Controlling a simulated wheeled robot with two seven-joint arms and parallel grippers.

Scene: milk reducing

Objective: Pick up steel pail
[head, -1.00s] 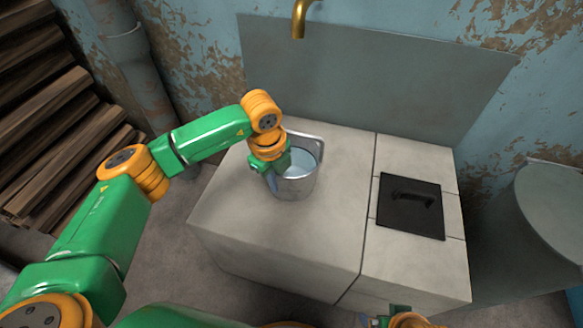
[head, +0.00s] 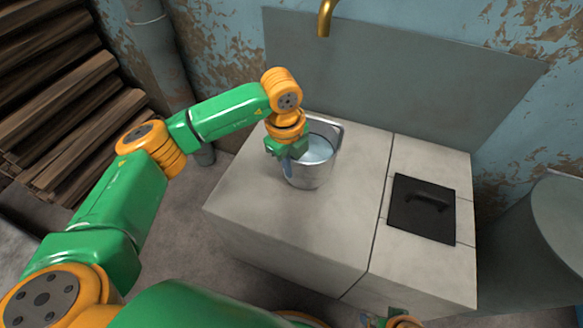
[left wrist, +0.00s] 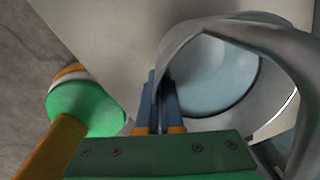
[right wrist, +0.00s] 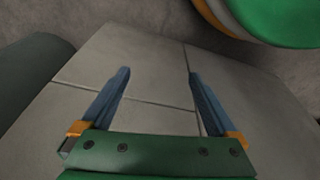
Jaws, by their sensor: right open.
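The steel pail (head: 316,175) stands upright on the left part of the pale counter, with pale bluish liquid inside. Its handle shows behind the rim. In the left wrist view the pail (left wrist: 262,118) fills the right side, its handle arching across. My left gripper (head: 289,168) points down at the pail's left side. In the left wrist view its blue fingers (left wrist: 161,80) are close together with the pail's wall between them. My right gripper (right wrist: 158,72) is open and empty above the counter. Only a bit of it shows at the bottom edge of the head view.
The counter (head: 260,200) has free room in front of the pail. A black hatch with a handle (head: 421,208) lies on its right part. A brass tap (head: 325,18) hangs at the back wall. Stacked wood (head: 70,110) is at left, a grey round vessel (head: 545,235) at right.

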